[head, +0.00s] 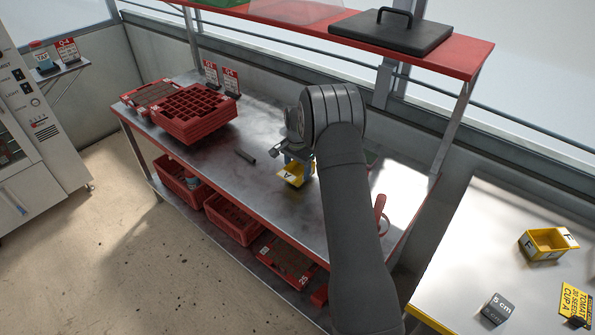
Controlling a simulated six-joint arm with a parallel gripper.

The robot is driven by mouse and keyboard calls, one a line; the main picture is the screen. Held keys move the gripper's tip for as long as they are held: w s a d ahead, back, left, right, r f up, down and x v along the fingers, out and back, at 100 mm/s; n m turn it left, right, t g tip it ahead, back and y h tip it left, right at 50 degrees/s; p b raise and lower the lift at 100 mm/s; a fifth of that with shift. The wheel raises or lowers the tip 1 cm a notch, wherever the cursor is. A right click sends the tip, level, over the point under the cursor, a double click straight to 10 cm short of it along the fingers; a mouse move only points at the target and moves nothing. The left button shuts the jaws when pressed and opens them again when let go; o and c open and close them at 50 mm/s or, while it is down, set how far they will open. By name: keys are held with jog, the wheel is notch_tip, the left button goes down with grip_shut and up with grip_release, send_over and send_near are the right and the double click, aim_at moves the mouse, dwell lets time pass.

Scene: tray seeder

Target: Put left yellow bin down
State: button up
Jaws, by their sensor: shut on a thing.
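A small yellow bin (291,178) is at my gripper (298,160), over the middle of the metal workbench (235,185). My gripper is shut on this bin from above. I cannot tell whether the bin's base touches the bench top. My arm hides part of the bench to the right of it. A second yellow bin (548,244) stands upright on the separate table at the right.
Stacked red seed trays (192,112) stand at the bench's left, with small signs (211,74) behind. A dark short bar (245,156) lies left of the held bin. A red shelf (330,36) overhangs the back. A grey block (497,308) sits on the right table.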

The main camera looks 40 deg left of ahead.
jog(key=shift+f, duration=0.55)
jog(key=shift+f, duration=0.15)
jog(key=o, duration=1.1)
jog(key=shift+c, duration=0.2)
notch_tip(320, 180, up, 12)
